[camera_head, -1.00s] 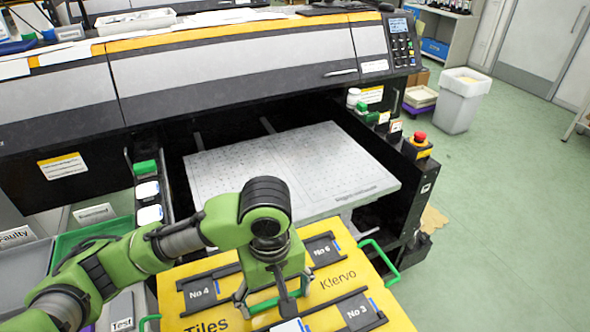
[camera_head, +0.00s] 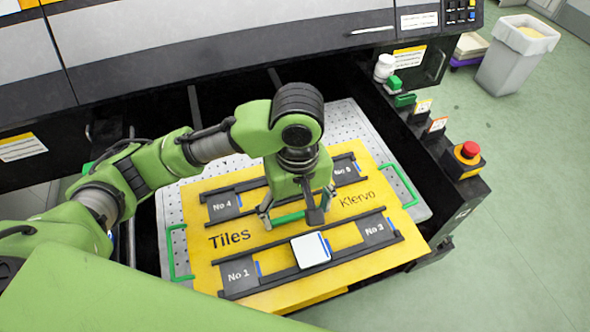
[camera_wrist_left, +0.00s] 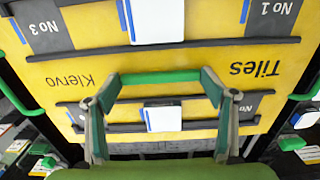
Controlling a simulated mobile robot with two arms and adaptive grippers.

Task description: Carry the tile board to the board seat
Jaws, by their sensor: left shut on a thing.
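The yellow tile board (camera_head: 225,268) has black rails, numbered slots, white tiles and green side handles. My left gripper (camera_head: 296,210) is above its middle, shut on the green bar there; the bar also shows between the fingers in the left wrist view (camera_wrist_left: 160,77). The board lies over the perforated light grey plate (camera_head: 355,122) inside the open machine, apparently the board seat. The board covers most of the plate, and its front edge reaches past it. I cannot tell whether the board touches the plate. My right gripper is out of view.
The dark machine front (camera_head: 210,45) overhangs behind the board. The right side rail carries a red emergency button (camera_head: 467,153), small labels and a white bottle (camera_head: 384,68). A grey bin (camera_head: 515,60) stands on the green floor at the right, which is otherwise mostly clear.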

